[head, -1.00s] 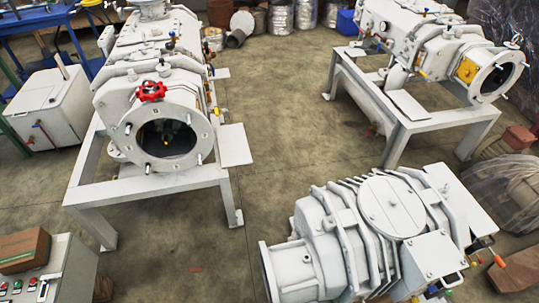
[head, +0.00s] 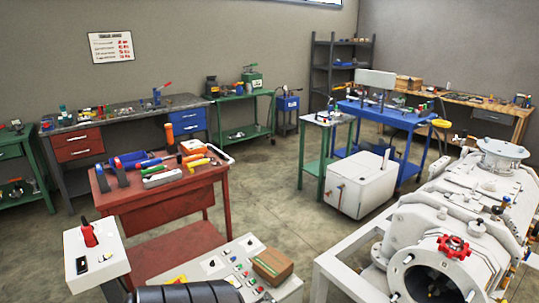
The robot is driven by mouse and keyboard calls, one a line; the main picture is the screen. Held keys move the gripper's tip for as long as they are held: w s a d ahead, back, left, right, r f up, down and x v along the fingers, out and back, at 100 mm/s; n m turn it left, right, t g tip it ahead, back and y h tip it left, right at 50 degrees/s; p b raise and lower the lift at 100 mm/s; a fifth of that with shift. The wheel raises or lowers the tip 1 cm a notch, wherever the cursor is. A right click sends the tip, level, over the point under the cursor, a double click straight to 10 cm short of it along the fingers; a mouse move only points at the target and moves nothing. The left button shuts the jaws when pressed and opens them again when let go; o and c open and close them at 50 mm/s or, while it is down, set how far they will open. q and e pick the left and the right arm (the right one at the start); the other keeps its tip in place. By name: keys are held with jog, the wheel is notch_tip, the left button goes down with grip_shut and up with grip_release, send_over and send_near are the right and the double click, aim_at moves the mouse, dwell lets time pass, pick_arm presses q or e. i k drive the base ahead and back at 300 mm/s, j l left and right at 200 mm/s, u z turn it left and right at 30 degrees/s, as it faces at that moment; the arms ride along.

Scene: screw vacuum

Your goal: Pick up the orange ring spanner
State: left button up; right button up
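Several hand tools lie on the red tool cart (head: 160,196) left of the middle in the head view. Neither of my grippers shows in the head view.
A control console (head: 228,266) with a cardboard box (head: 272,266) stands in front of the cart. A white vacuum machine (head: 415,222) with a red handwheel (head: 453,246) is at right. Workbenches (head: 125,115) line the back wall. Bare floor (head: 262,190) lies right of the cart.

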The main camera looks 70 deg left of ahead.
aim_at(194, 157)
jog(key=u, duration=3.65)
jog(key=i+j+u, duration=0.1)
jog(key=u, duration=0.35)
jog(key=i+j+u, duration=0.15)
jog(key=u, duration=0.25)
jog(key=i+u, duration=0.15)
jog(key=u, duration=0.3)
jog(key=i+z, duration=0.2)
jog(key=i, duration=0.3)
jog(key=i+z, duration=0.2)
jog(key=i, duration=0.3)
jog(key=i+z, duration=0.2)
jog(key=i, duration=0.35)
jog(key=i+j+z, duration=0.15)
jog(key=i, duration=0.3)
jog(key=i+z, duration=0.25)
jog(key=i, duration=0.35)
jog(key=i+z, duration=0.3)
jog(key=i, duration=0.25)
jog(key=i+j+z, duration=0.25)
jog(key=i, duration=0.3)
jog(key=i+z, duration=0.25)
jog(key=i, duration=1.5)
